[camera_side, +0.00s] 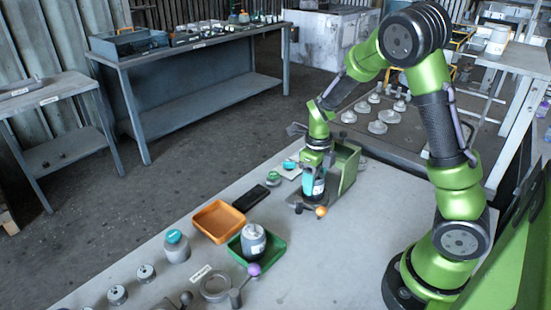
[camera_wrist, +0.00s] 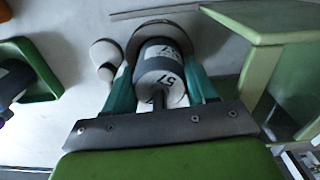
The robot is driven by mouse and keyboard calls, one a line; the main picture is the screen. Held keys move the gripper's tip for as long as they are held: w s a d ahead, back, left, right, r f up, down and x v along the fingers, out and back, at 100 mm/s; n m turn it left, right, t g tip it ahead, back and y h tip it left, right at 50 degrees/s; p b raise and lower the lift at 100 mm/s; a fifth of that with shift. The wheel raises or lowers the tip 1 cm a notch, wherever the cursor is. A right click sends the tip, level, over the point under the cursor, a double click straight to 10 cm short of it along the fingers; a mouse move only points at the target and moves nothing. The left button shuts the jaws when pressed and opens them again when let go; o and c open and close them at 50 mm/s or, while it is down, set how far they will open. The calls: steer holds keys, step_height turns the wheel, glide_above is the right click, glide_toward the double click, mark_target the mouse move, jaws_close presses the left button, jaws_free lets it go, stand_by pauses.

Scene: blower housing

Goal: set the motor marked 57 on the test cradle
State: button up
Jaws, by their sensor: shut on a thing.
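The motor marked 57 (camera_wrist: 160,72) is a dark grey cylinder with a white label and a shaft pointing toward the wrist camera. My gripper (camera_wrist: 161,88) is shut on it, with a teal finger on each side. In the side view my gripper (camera_side: 314,172) holds the motor (camera_side: 317,187) upright beside the green housing (camera_side: 347,168). A pale round rim (camera_wrist: 143,28) shows around the motor's far end. I cannot tell whether the motor rests on it or hangs above it. I cannot tell for sure which fixture is the test cradle.
An orange ball knob (camera_side: 321,211) stands close in front of the motor. A green tray (camera_side: 272,257) holds another motor (camera_side: 253,240). An orange tray (camera_side: 218,221), a teal-topped motor (camera_side: 176,245) and a ring fixture (camera_side: 215,286) with a purple-knobbed lever are on the bench.

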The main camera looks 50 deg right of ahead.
steer(key=shift+f, duration=0.4)
steer(key=o, duration=1.6)
steer(key=shift+d, duration=0.1)
steer(key=shift+w+d+r, duration=0.1)
steer(key=shift+d+r, duration=0.05)
steer(key=shift+r, duration=2.2)
steer(key=shift+o, duration=0.9)
steer(key=shift+r, duration=1.5)
